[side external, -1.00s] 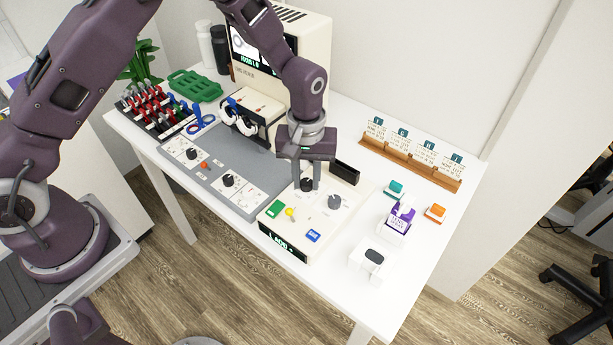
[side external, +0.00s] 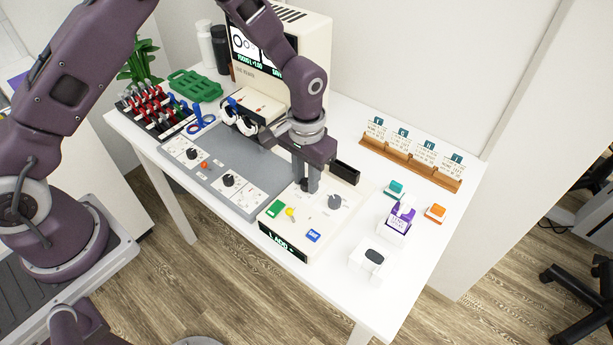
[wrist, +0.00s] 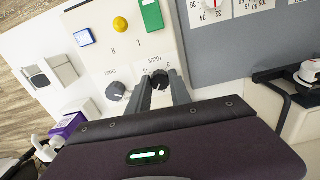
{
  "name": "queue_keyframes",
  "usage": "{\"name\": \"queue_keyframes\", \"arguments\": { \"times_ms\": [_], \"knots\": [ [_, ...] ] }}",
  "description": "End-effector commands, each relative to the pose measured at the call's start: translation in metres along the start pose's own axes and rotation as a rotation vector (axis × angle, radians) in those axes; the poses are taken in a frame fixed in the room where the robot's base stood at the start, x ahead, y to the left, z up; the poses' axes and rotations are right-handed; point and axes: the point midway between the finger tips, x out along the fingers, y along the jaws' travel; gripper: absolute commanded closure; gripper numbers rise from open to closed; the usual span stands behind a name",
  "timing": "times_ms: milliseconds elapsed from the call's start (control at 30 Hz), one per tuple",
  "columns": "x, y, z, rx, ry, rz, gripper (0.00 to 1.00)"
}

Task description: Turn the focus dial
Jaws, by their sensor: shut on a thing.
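The focus dial (wrist: 160,78) is a small black knob on the cream control box (side external: 272,218), under a printed FOCUS label in the wrist view. My gripper (wrist: 163,90) is shut on it, with one finger on each side. In the side view my gripper (side external: 306,184) points down at the box and mostly hides the dial. A second black dial (side external: 334,202) sits just right of it; in the wrist view this dial (wrist: 116,91) is left of my fingers. The screen (side external: 258,58) at the back shows a focus reading that looks like +1.00.
The box also carries a green button (side external: 275,208), a yellow knob (side external: 290,213) and a blue button (side external: 313,236). A black holder (side external: 345,172) stands close behind my gripper. A grey panel with dials (side external: 213,169) lies left; a purple-labelled bottle (side external: 398,219) stands right.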

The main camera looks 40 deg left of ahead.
Motion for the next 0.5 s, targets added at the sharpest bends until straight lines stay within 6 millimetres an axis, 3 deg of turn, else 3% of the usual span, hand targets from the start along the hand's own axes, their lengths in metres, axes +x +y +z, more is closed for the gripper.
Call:
{"name": "queue_keyframes", "arguments": {
  "times_ms": [500],
  "knots": [
    [-0.001, 0.0, -0.0007, 0.14, 0.002, 0.0, 1.0]
  ]
}}
